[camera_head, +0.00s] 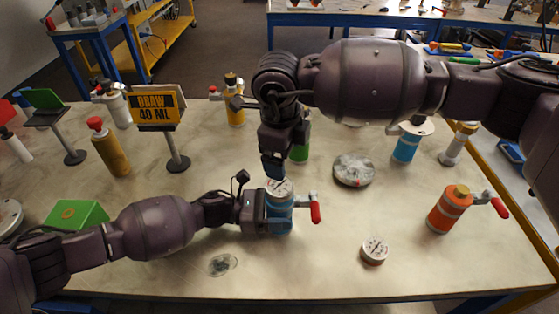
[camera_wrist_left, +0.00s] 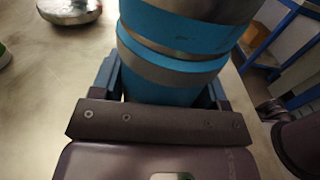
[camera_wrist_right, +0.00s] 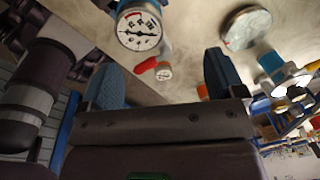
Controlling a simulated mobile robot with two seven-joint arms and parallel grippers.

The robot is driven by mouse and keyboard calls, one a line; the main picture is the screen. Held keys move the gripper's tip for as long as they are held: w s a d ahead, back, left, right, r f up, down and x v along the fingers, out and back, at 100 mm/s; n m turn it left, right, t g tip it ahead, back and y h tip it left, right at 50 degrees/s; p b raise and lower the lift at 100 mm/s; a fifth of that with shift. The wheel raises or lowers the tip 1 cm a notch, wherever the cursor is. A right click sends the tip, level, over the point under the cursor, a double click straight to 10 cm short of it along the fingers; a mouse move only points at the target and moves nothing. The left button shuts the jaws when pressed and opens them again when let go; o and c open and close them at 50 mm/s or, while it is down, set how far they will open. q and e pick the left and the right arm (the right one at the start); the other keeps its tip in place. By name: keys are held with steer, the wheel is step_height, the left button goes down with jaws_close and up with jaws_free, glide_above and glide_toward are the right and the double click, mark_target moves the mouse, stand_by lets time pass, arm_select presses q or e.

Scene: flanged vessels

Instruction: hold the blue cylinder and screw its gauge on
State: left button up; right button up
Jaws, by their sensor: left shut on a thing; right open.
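The blue cylinder (camera_head: 279,222) stands upright on the table with a red-handled valve (camera_head: 315,211) on its right. My left gripper (camera_head: 268,213) is shut around its body from the left, and the blue body also fills the left wrist view (camera_wrist_left: 175,50). A white-faced gauge (camera_head: 279,187) sits face up on the cylinder's top; whether its thread is engaged cannot be told. My right gripper (camera_head: 272,168) points down just above and behind the gauge. It is open and empty, and the gauge (camera_wrist_right: 139,30) lies outside its fingers in the right wrist view.
A second gauge (camera_head: 374,250) lies loose at the front right. An orange cylinder (camera_head: 449,209) stands at the right. A round metal disc (camera_head: 353,170), a green cylinder (camera_head: 300,150) and another blue cylinder (camera_head: 407,147) stand behind. A "DRAW 40 ML" sign (camera_head: 158,109) is at left.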

mark_target(280, 185)
steer(key=n, duration=0.4)
steer(key=shift+s+f, duration=0.35)
steer(key=n, duration=0.3)
steer(key=shift+s+a+f+g, duration=0.1)
steer(key=shift+s+f+g, duration=0.1)
steer(key=shift+g, duration=0.1)
steer(key=n, duration=0.3)
steer(key=shift+s+a+n+y, duration=0.2)
steer(key=shift+a+n+y, duration=0.1)
steer(key=shift+n, duration=1.4)
steer(key=shift+f, duration=0.1)
steer(key=shift+f, duration=3.95)
